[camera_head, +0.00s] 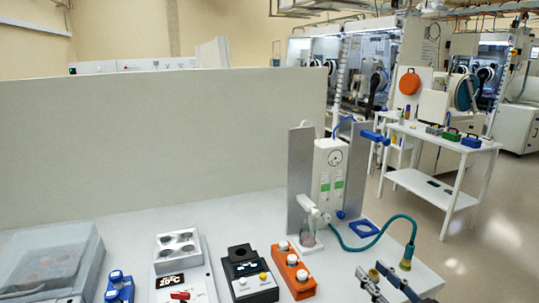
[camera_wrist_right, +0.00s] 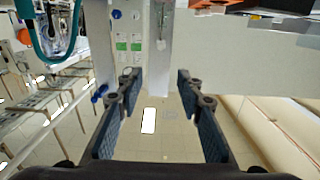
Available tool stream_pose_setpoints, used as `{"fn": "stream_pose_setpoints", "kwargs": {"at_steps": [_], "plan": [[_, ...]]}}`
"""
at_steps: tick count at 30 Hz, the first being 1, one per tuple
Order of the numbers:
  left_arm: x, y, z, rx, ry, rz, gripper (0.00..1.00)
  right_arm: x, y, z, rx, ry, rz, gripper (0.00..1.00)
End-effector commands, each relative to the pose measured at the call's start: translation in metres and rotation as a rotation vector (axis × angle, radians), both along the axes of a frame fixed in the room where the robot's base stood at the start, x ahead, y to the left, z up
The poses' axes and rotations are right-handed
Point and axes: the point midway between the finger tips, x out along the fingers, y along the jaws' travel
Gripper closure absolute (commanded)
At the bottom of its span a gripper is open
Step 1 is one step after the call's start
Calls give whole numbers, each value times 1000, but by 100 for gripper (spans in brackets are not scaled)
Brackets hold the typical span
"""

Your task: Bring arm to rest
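My right gripper (camera_head: 380,275) shows at the bottom right of the head view, near the right end of the white bench (camera_head: 240,215). In the right wrist view the right gripper (camera_wrist_right: 160,95) has its two dark padded fingers spread wide apart. Nothing is held between them; the floor shows through the gap. My left gripper does not show in either view.
A white apparatus with a gauge (camera_head: 335,155) stands between grey panels at the bench's right end. A teal hose (camera_head: 385,228) runs from it close to my right gripper. An orange block (camera_head: 290,267) and a black device (camera_head: 246,275) stand left.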

Motion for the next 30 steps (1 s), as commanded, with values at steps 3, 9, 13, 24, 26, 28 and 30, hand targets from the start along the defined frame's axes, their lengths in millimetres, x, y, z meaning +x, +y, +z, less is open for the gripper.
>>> {"fn": "stream_pose_setpoints", "kwargs": {"at_steps": [3,9,13,24,26,28,30], "plan": [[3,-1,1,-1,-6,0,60,-5,1,-18,-10,47,-30,66],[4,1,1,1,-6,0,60,-17,2,-49,-41,139,-86,66],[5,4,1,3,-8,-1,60,-31,3,-76,-69,223,-127,66],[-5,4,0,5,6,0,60,-138,12,-188,-212,683,-240,66],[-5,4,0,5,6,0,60,-164,14,-203,-239,775,-243,66],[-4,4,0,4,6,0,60,-192,18,-217,-265,867,-239,66],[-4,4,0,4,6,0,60,-219,21,-227,-287,954,-230,66]]}}
